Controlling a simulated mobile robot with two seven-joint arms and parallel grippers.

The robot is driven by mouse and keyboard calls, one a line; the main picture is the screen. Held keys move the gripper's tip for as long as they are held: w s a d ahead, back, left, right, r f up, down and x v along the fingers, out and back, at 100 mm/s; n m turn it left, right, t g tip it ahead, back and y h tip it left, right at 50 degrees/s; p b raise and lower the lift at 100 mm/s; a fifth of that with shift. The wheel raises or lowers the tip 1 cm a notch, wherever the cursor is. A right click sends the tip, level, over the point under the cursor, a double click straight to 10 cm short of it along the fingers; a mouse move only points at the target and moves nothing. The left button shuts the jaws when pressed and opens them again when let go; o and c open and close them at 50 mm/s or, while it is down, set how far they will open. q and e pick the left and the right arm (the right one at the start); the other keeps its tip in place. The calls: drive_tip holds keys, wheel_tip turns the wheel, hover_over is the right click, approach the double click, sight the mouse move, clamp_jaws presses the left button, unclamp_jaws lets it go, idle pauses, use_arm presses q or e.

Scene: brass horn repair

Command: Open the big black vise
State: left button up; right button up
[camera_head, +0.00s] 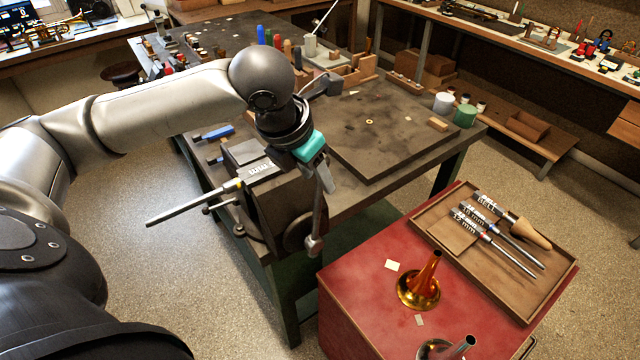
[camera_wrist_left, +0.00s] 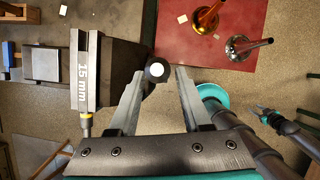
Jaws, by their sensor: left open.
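The big black vise (camera_head: 290,212) stands at the near corner of the workbench. A mandrel marked 15 mm (camera_head: 258,169) lies at its jaws, its rod pointing left. The vise's handle bar (camera_head: 317,215) hangs steeply, with a round knob at its lower end. My left gripper (camera_head: 324,182) is open above the handle at the front of the vise. In the left wrist view, the pale round handle end (camera_wrist_left: 157,70) shows just beyond and between the parted fingers, apparently not gripped. What seems to be my right gripper (camera_wrist_left: 264,112) shows at the right of that view, too small to judge.
A red cabinet (camera_head: 365,285) right of the vise carries a brass bell (camera_head: 420,285), a silvery bell (camera_head: 447,348) and a wooden tray (camera_head: 455,262) of mandrels. The bench holds a dark board (camera_head: 385,130), with cans (camera_head: 465,115) at its right.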

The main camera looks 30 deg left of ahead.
sight(317, 213)
use_arm(q)
drive_tip(key=shift+x, duration=1.55)
clamp_jaws()
drive_tip(key=shift+r, duration=0.1)
